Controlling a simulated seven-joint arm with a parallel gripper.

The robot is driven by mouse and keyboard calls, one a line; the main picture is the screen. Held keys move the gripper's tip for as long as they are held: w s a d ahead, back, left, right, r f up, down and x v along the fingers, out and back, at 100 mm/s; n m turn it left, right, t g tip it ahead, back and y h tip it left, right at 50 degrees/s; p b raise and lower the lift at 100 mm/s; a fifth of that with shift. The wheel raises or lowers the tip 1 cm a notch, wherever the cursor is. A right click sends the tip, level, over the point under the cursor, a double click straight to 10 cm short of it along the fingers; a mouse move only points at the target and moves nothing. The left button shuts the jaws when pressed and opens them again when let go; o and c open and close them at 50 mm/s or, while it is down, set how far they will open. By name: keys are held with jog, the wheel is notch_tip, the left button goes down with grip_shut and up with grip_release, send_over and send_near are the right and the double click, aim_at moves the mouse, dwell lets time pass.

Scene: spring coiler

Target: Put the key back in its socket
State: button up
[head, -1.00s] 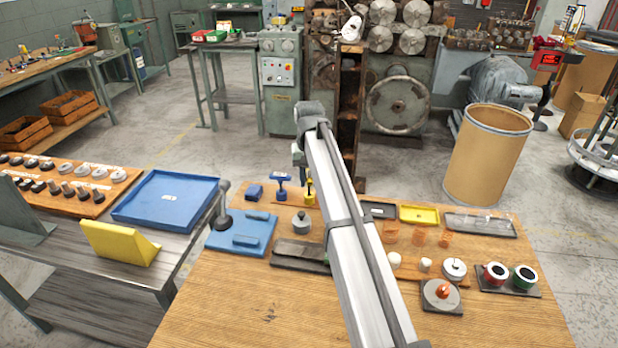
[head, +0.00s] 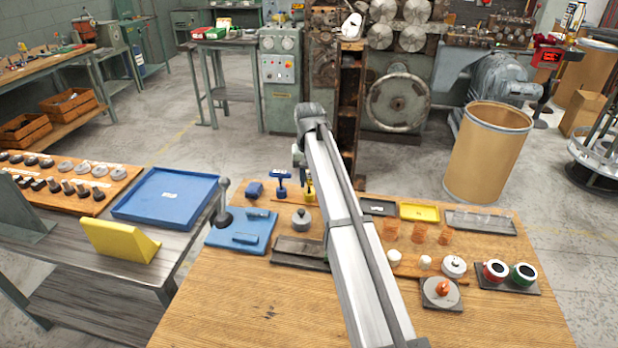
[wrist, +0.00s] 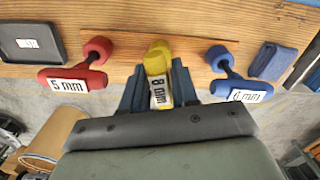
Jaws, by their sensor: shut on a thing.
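The yellow key (wrist: 158,62), labelled 8 mm, is between the fingers of my gripper (wrist: 160,88) in the wrist view, and they are shut on its handle. In the head view the yellow key (head: 310,190) shows beside my arm at the table's far edge. The key's lower end and any socket under it are hidden, so I cannot tell whether it is seated. A red key (wrist: 76,72), labelled 5 mm, stands to its left in the wrist view. A blue key (wrist: 236,78) stands to its right and also shows in the head view (head: 281,178).
A small blue block (head: 254,190) lies near the blue key. A dark tray (head: 378,207) and a yellow tray (head: 420,211) stand right of my arm. A blue fixture plate (head: 226,238) is at the left. The table's front (head: 260,310) is bare.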

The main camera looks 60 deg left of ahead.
dwell(0.3)
jog(key=o, duration=1.3)
jog(key=shift+r, duration=0.1)
jog(key=shift+r, duration=5.5)
